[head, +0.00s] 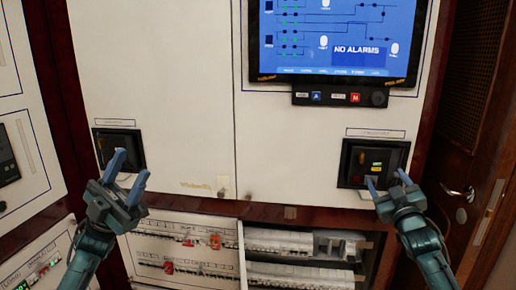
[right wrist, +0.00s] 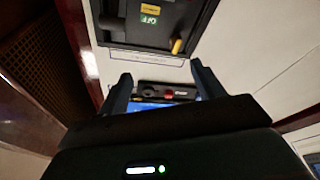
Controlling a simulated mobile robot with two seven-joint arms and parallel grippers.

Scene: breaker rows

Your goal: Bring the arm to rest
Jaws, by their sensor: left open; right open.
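My left gripper (head: 128,172) is open and empty, in front of the lower part of the left breaker recess (head: 106,147) in the white panel. My right gripper (head: 387,183) is open and empty, at the lower edge of the right breaker recess (head: 362,158). That recess holds small coloured labels and a handle. In the right wrist view, the open fingers (right wrist: 158,90) frame a button strip (right wrist: 168,93) and part of the blue screen. The recess (right wrist: 155,22) with a green OFF label and a yellow handle shows above them. I cannot tell whether the right fingers touch the panel.
A screen reading NO ALARMS (head: 335,40) is at the upper right, with a button strip (head: 340,97) below it. Rows of small breakers (head: 190,240) fill the shelves below. A wooden door (head: 470,150) is on the right. The white panel (head: 190,100) between the recesses is clear.

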